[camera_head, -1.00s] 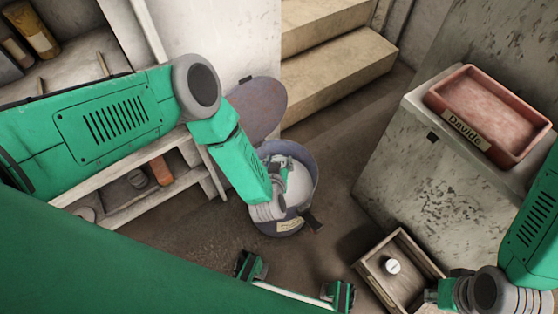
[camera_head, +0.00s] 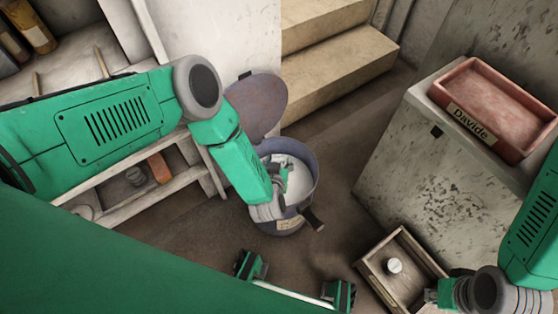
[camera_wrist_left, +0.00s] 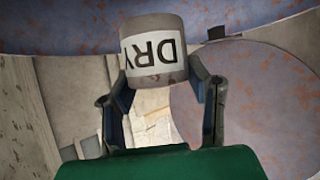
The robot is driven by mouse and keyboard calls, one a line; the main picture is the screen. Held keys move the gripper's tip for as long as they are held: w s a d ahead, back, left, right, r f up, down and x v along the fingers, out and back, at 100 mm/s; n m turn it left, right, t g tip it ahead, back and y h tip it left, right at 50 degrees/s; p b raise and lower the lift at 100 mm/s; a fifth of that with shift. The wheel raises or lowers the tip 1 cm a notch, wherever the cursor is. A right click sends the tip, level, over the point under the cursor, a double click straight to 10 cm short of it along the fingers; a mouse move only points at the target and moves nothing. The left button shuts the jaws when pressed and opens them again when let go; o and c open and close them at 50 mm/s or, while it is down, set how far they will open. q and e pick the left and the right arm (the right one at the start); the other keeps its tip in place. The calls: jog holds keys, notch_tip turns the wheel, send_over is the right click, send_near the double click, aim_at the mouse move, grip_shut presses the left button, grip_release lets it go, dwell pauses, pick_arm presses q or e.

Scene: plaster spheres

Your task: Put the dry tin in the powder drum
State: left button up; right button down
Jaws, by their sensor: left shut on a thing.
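The powder drum (camera_head: 308,158) is a grey-blue open bucket on the floor, with white powder (camera_head: 299,182) inside and its round lid (camera_head: 258,105) swung up behind it. My left gripper (camera_head: 284,178) reaches into the drum's mouth from the left. In the left wrist view the dry tin (camera_wrist_left: 155,70), a grey can with a white "DRY" label that reads upside down, sits between the gripper's two fingers (camera_wrist_left: 160,95). The tin cannot be made out in the head view. My right gripper (camera_head: 440,293) is at the lower right, its fingers too small to judge.
A wooden box (camera_head: 375,262) holding a small white-topped item (camera_head: 394,265) lies beside my right gripper. A pink tray (camera_head: 500,100) marked "Davide" rests on the stone block at right. Shelves (camera_head: 130,205) stand at left, steps (camera_head: 335,60) behind. Floor between drum and block is free.

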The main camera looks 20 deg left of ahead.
pick_arm(q)
jog(key=shift+f+b, duration=0.55)
jog(key=shift+f, duration=0.15)
jog(key=o, duration=1.4)
jog(key=shift+r, duration=0.15)
jog(key=shift+r+p, duration=1.8)
jog(key=shift+r, duration=0.15)
jog(key=shift+f, duration=0.1)
